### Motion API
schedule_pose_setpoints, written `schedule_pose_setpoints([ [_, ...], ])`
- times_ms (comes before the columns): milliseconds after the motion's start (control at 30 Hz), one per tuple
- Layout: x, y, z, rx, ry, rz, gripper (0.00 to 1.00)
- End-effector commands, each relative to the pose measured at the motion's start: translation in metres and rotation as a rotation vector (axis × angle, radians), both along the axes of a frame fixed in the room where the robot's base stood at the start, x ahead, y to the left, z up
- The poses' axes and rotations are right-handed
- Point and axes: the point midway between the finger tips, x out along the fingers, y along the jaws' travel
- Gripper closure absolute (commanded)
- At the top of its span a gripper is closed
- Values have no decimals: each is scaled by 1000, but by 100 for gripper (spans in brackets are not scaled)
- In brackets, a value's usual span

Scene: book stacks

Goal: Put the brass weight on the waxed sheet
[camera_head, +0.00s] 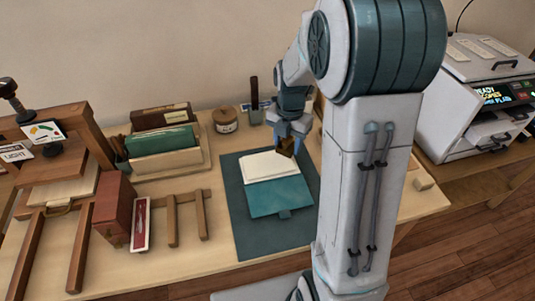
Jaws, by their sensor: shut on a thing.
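My gripper (290,138) points down over the back right of the green mat (243,228). It is shut on a small dark brown-gold block, which looks like the brass weight (286,147). The weight is at the back edge of a pale cream sheet (268,167), which seems to be the waxed sheet. I cannot tell whether the weight touches the sheet or hangs just above it. The cream sheet lies on a teal book or folder (278,198) in the middle of the mat. My arm hides the mat's right side.
Left of the mat are a wooden rack (187,216), a dark red box (113,207) and a wooden press (60,165). Behind are a book holder (168,150), a jar (225,120) and a cup (256,114). A printer (475,90) stands at right.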

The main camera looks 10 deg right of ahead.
Motion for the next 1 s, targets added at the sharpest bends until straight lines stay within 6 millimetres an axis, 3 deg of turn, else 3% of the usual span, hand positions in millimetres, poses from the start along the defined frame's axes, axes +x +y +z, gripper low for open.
schedule_pose_setpoints([
  [100,14,23,-15,0,1,3,91],
  [300,28,44,-30,-1,-1,0,91],
  [433,30,47,-38,0,0,-3,91],
  [700,30,47,-72,0,0,-3,91],
  [1000,30,46,-74,0,-3,-3,91],
])
